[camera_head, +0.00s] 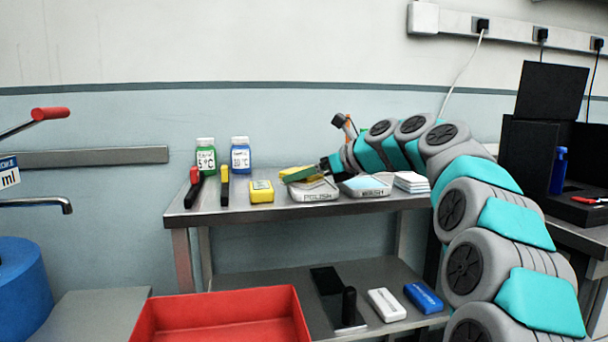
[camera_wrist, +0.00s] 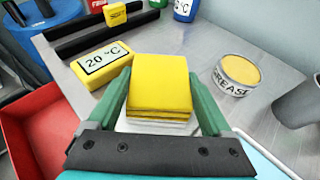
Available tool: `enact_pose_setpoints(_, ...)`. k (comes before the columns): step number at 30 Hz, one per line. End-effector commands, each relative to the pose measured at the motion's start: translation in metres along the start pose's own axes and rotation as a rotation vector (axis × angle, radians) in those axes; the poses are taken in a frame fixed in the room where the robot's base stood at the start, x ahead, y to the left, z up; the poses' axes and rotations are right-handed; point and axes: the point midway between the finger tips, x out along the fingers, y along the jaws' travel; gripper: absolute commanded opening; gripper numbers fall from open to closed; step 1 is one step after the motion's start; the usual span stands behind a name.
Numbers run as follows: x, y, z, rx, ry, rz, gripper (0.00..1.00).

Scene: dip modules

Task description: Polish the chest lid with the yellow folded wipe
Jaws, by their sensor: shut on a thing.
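My gripper (camera_head: 314,169) is shut on the yellow folded wipe (camera_head: 297,174). In the wrist view the wipe (camera_wrist: 160,82) is a thick folded stack between the two green fingers (camera_wrist: 160,105). It is over the pale tray labelled POLISH (camera_head: 316,194); I cannot tell whether it touches the tray. No chest is clearly identifiable. A black case-like thing with an upright panel (camera_head: 549,92) stands at the right; I cannot tell whether it is the chest.
A WASH tray (camera_head: 366,190) and a pale stack (camera_head: 412,181) stand right of the POLISH tray. A yellow block (camera_head: 261,192) and two bottles stand left. A grease tin (camera_wrist: 238,72) shows in the wrist view. A red bin (camera_head: 215,308) is below, in front.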

Motion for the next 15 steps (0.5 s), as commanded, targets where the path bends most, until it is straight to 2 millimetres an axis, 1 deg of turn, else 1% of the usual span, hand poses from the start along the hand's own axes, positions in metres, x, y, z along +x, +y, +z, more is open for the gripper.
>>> enact_pose_setpoints(2, 0.001, 0.000, 0.000, 0.002, 0.004, 0.002, 0.31)
enact_pose_setpoints(15, -0.009, 0.001, 0.022, 0.002, 0.004, 0.004, 0.31)
